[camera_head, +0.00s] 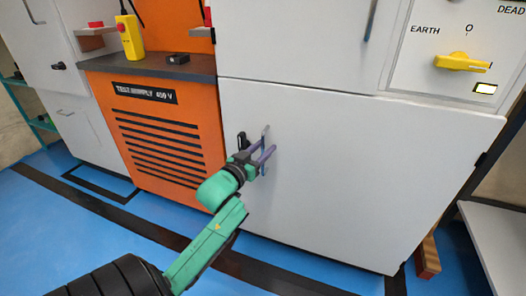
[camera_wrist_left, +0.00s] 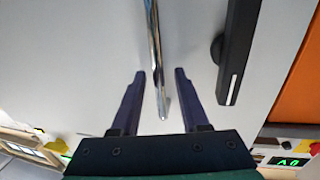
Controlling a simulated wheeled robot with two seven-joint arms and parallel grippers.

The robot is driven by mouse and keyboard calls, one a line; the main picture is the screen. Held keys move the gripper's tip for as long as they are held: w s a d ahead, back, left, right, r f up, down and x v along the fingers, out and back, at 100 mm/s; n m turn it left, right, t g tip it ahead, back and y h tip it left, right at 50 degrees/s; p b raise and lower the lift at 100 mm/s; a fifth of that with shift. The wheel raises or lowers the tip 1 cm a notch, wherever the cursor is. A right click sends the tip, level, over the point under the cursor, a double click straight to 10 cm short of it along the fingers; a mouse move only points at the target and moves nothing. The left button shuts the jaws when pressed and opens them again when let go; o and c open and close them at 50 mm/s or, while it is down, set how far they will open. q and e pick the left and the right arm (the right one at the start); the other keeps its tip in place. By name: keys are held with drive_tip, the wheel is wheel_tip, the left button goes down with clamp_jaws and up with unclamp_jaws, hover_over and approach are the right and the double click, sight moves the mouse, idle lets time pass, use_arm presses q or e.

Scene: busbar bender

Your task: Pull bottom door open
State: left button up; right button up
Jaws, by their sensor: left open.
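The bottom door (camera_head: 370,190) is a wide white panel, flat in the cabinet front and closed. A slim metal bar handle (camera_wrist_left: 154,50) stands off it near its left edge; a little of it shows in the head view, partly hidden by the fingers. My left gripper (camera_head: 268,153) is at this handle. In the left wrist view its two dark purple fingers (camera_wrist_left: 160,75) are open, one on each side of the bar's end, with gaps on both sides. A black latch lever (camera_wrist_left: 238,50) sits beside the handle, outside the fingers. My right gripper is in neither view.
An orange test supply unit (camera_head: 165,130) stands left of the door. Above the door is a panel with a yellow rotary switch (camera_head: 462,62). A grey table (camera_head: 500,235) stands at the right. The blue floor (camera_head: 60,215) in front is clear.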

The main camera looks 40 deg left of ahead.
use_arm(q)
clamp_jaws()
idle(1.4)
